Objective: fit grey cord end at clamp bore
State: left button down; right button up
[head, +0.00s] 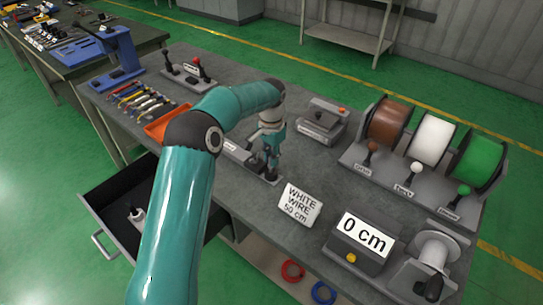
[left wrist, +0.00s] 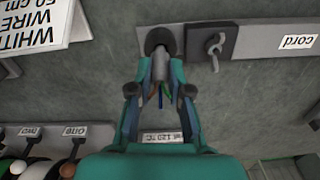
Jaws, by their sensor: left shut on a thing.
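My left gripper (head: 270,167) reaches down to the small cord fixture (head: 236,153) in the middle of the table. In the left wrist view the gripper (left wrist: 160,76) is shut on the grey cord end (left wrist: 160,63), with thin coloured cores showing between the fingers. The far end of the grey piece meets a dark round part (left wrist: 160,37) on the fixture's plate; I cannot tell whether it sits inside a bore. A dark block with a grey wing screw (left wrist: 215,45) stands just right of it, by the "cord" label (left wrist: 298,42). My right gripper is not in view.
A "white wire 50 cm" sign (head: 300,205) stands near the gripper. Brown, white and green spools (head: 433,138) stand at the right, with a "0 cm" display (head: 364,240) in front. An orange tray (head: 168,123) and tools lie left. A drawer (head: 120,190) is open.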

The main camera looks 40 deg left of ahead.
pick_arm(q)
jog(key=shift+f+b, duration=0.65)
jog(key=shift+f, duration=0.55)
jog(key=c, duration=1)
grip_release()
jog(key=shift+r, duration=0.1)
notch_tip(320, 180, up, 12)
jog(key=shift+f, duration=0.1)
